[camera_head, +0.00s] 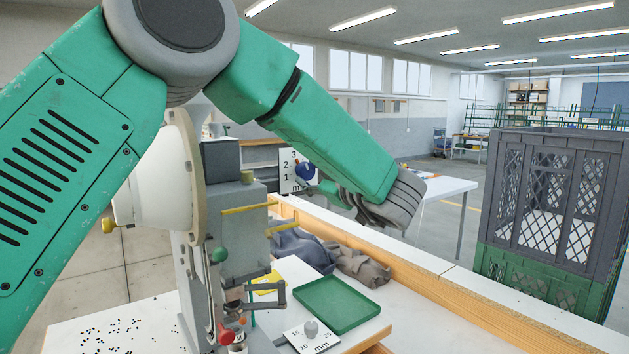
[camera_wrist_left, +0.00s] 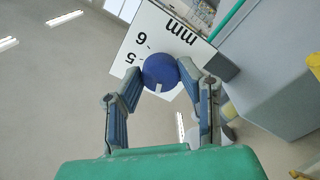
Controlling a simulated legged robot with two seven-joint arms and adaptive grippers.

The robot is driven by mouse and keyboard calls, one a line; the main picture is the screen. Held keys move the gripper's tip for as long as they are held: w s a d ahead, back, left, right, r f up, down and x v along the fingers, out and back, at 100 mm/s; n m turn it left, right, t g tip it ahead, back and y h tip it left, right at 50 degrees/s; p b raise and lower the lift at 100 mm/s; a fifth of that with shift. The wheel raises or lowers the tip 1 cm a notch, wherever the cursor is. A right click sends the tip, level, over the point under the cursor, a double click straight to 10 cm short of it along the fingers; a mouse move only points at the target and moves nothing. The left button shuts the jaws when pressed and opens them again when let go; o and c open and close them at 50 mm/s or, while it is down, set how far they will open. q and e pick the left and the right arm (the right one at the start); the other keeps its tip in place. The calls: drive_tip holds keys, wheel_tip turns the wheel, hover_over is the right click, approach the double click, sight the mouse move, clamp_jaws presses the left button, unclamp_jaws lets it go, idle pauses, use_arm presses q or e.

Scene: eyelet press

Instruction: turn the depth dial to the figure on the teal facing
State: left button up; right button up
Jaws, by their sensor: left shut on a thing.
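My left gripper (camera_head: 316,181) is shut on a round blue knob (camera_head: 304,172) in front of a white dial plate (camera_head: 285,185) marked 1, 2, 3 and mm. In the left wrist view the two fingers of my left gripper (camera_wrist_left: 161,80) press the sides of the blue knob (camera_wrist_left: 160,70). A short white mark shows on the knob's lower edge. The white plate (camera_wrist_left: 140,42) there shows 5, 6 and mm; the knob and fingers hide the rest. I cannot make out a teal facing or its figure. My right gripper is not in view.
A grey press (camera_head: 192,285) with levers stands below my left arm. Grey cloth (camera_head: 358,266) lies behind; a crate (camera_head: 550,210) stands at right.

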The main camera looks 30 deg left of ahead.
use_arm(q)
drive_tip(key=shift+a+r, duration=0.1)
drive_tip(key=shift+r, duration=0.15)
drive_tip(key=o, duration=1.2)
drive_tip(key=shift+w, duration=0.15)
drive_tip(key=shift+c, duration=0.2)
drive_tip(key=shift+w+a+f, duration=0.1)
drive_tip(key=shift+a+f, duration=0.15)
drive_tip(key=shift+f, duration=0.05)
drive_tip(key=shift+s+d, duration=0.3)
drive_tip(key=shift+d, duration=0.1)
drive_tip(key=v, duration=1)
drive_tip(key=shift+d, duration=0.5)
drive_tip(key=shift+w+f, duration=0.1)
drive_tip(key=shift+f, duration=0.05)
